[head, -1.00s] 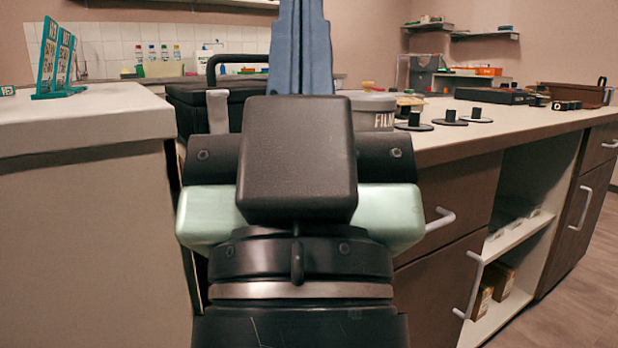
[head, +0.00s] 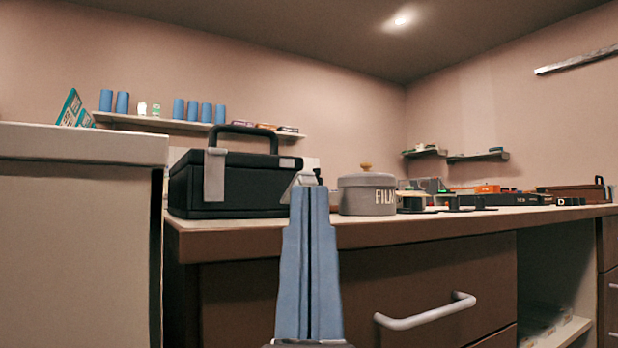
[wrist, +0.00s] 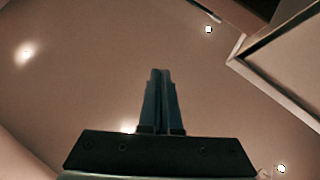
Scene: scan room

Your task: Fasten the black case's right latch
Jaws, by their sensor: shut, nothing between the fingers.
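The black case (head: 255,190) sits on the counter at left of centre in the head view, lid down and its handle upright. Its left latch (head: 214,176), a grey strip, hangs flat against the front. A pale grey piece, apparently the right latch (head: 301,181), sticks out at the case's right end. My gripper (head: 309,192) has its blue fingers together, pointing up, with the tips overlapping the lower part of this piece in the picture. I cannot tell if they touch. The shut fingers also show in the wrist view (wrist: 160,75), with no case there.
A grey film canister (head: 367,195) stands just right of my fingertips on the counter (head: 430,229). A drawer handle (head: 425,312) juts out below. A pale cabinet (head: 75,240) stands at left. Several small items lie farther right.

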